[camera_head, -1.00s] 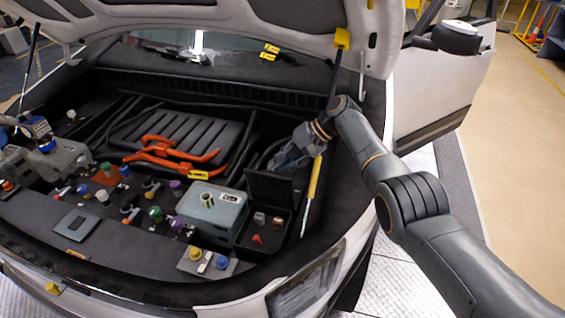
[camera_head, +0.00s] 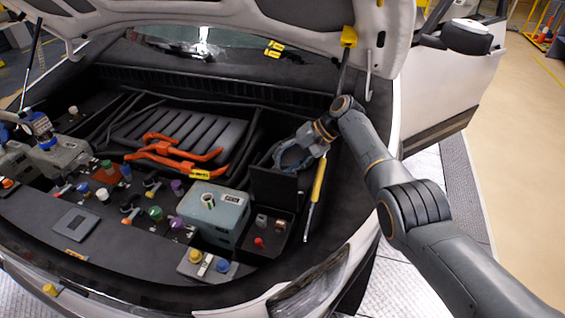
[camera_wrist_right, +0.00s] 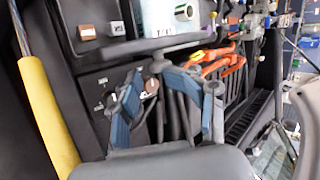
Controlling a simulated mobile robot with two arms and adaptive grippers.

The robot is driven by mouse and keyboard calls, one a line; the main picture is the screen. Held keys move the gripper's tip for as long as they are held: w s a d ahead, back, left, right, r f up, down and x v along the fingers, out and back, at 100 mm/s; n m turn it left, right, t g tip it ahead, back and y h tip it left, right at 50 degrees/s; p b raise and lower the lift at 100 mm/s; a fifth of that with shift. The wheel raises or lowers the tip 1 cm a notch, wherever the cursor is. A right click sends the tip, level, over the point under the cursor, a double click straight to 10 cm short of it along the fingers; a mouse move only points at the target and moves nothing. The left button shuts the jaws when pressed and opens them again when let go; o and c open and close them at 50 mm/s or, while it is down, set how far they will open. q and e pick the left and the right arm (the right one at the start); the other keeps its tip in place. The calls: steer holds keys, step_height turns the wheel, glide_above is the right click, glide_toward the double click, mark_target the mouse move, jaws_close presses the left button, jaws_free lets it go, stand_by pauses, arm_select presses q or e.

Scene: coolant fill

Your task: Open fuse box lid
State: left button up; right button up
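The fuse box (camera_head: 250,245) is a black box at the front right of the engine bay, with small coloured parts inside. Its black lid (camera_head: 272,188) stands up at the back edge, leaving the box open. The dark lid (camera_wrist_right: 95,85) also shows in the right wrist view, close beyond the fingers. My right gripper (camera_head: 282,158) is open and empty behind the lid; its spread blue-grey fingers also show in the right wrist view (camera_wrist_right: 168,98). Whether a finger touches the lid, I cannot tell. My left gripper is not clearly in view.
A grey-blue box (camera_head: 215,212) stands left of the fuse box. A yellow-sleeved strut (camera_head: 317,183) is close on its right. Orange cables (camera_head: 170,155) lie behind. The raised hood (camera_head: 300,20) hangs above; the headlight (camera_head: 305,290) is in front.

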steer(key=w+p+v, duration=0.1)
steer(key=p+v, duration=0.3)
steer(key=v, duration=1.1)
steer(key=shift+d+p, duration=0.4)
stand_by(0.5)
steer(key=shift+w+r, duration=0.15)
steer(key=shift+d+r, duration=0.1)
steer(key=v, duration=0.7)
stand_by(0.3)
